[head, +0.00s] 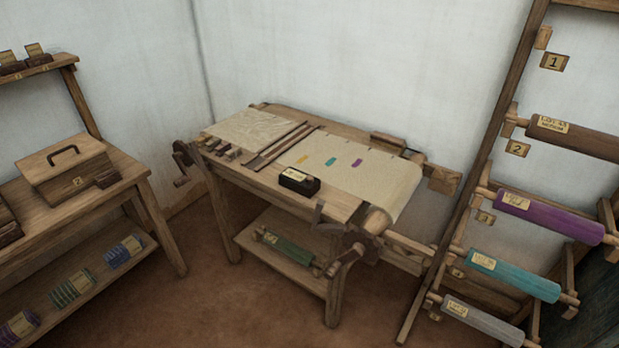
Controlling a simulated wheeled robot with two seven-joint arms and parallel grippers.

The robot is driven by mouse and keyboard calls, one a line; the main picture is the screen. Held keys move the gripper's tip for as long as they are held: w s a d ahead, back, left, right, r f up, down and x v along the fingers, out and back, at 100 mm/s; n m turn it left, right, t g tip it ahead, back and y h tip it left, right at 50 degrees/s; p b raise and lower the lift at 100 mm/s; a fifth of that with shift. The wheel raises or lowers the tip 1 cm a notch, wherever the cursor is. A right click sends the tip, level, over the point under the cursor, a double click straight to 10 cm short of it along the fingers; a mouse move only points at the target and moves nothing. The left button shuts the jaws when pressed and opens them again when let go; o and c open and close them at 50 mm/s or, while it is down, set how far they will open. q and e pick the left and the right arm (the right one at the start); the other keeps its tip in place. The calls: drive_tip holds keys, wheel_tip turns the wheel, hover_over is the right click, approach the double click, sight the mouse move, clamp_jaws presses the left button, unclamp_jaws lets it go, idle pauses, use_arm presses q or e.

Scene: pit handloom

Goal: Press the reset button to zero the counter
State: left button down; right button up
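A small dark box (299,182) with a pale label on top sits on the front edge of the wooden loom table (340,207), left of the cream cloth. It may be the counter, but its digits are too small to read. I cannot make out a reset button on it. Neither of my grippers is in view.
Cream cloth (375,179) with small coloured marks covers the loom's right part. A crank (182,180) juts out at its left end. A rack of colored rolls (549,216) stands right. A side table with a lidded wooden box (66,172) stands left. Brown floor lies in front.

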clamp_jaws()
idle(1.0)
